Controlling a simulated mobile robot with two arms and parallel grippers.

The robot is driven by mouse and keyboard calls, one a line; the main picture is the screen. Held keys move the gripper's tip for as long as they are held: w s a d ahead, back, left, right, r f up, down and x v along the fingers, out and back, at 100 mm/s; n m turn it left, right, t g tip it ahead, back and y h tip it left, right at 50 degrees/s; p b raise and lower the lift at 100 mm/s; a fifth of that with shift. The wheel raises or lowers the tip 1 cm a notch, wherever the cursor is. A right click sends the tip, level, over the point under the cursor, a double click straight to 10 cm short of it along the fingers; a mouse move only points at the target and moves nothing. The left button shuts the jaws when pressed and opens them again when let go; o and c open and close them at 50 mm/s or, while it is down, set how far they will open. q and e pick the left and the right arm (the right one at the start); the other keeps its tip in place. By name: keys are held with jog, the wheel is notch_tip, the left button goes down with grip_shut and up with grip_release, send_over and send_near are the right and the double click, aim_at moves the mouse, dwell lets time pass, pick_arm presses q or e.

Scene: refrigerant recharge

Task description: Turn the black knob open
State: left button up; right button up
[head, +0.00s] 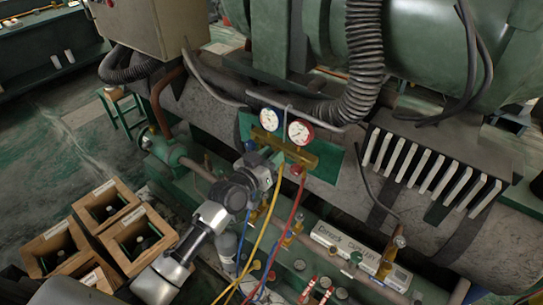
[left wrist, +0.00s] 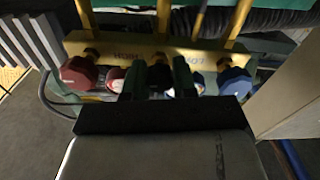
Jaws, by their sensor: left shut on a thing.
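The brass gauge manifold (head: 285,148) hangs on a green plate, and its bar (left wrist: 200,53) crosses the top of the left wrist view with upside-down HIGH and LOW lettering. The black knob (left wrist: 160,77) sits mid-bar, mostly hidden between the fingers. My left gripper (head: 272,160) reaches the manifold from the lower left. In the left wrist view its two fingers (left wrist: 159,82) are shut on the black knob, one on each side. How far the knob is turned cannot be told. My right gripper is not in view.
A red knob (left wrist: 78,73) and a blue knob (left wrist: 234,81) flank the gripper closely. Two gauges (head: 270,119) (head: 300,131) sit above the manifold. A yellow hose (head: 268,215) and a red hose (head: 292,215) hang below. Wooden crates (head: 138,238) stand lower left.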

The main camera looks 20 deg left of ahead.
pick_arm(q)
jog(key=n, duration=0.4)
jog(key=shift+n, duration=0.3)
jog(key=n, duration=0.4)
jog(key=shift+a+n, duration=0.1)
jog(key=shift+n, duration=0.2)
jog(key=n, duration=0.4)
jog(key=shift+n+p, duration=0.3)
jog(key=shift+p, duration=0.05)
jog(key=shift+f+n, duration=0.15)
jog(key=shift+n, duration=2.05)
jog(key=o, duration=0.9)
jog(key=shift+o, duration=0.2)
jog(key=b+v, duration=0.1)
jog(key=v, duration=0.9)
jog(key=shift+s+a, duration=0.2)
jog(key=shift+s, duration=0.15)
